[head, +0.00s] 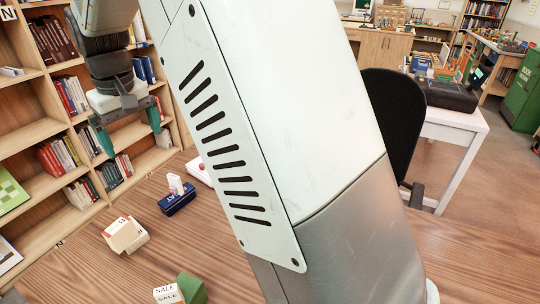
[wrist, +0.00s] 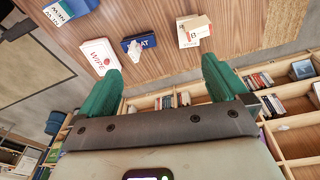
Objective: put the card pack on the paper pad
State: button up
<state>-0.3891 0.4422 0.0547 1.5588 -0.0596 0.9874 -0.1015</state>
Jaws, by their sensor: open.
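My gripper (head: 129,126) is open, its two green fingers spread and empty, above the far left of the table in the head view. In the wrist view the gripper (wrist: 160,70) has nothing between its fingers. A tan and cream block (head: 124,235) with small print lies on the table's left part. It also shows in the wrist view (wrist: 194,31), beyond the fingers and apart from them. I cannot tell whether it is the card pack, the paper pad or both. No other thing is clearly readable as either; my arm hides much of the table.
A blue lettered box (head: 178,203) with a white piece on it and a white-and-red WIPE box (wrist: 100,56) stand near the block. A SALE block (head: 168,294) and a green block (head: 192,288) are at the front. Bookshelves (head: 35,120) stand behind the table.

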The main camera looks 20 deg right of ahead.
jog(key=s+d+r+m+t, duration=0.1)
jog(key=s+d+r, duration=0.5)
jog(key=d+r, duration=0.15)
jog(key=s+d+m+t, duration=0.1)
jog(key=s+d, duration=0.3)
jog(key=s, duration=0.3)
jog(key=s+d+m+t, duration=0.1)
jog(key=s+d+m, duration=0.1)
jog(key=s+d, duration=0.3)
jog(key=s+d+m, duration=0.2)
jog(key=s+d, duration=0.2)
jog(key=s, duration=0.6)
jog(key=shift+s+d+r+t, duration=0.25)
jog(key=shift+d+r+t, duration=0.05)
jog(key=shift+d+t, duration=0.1)
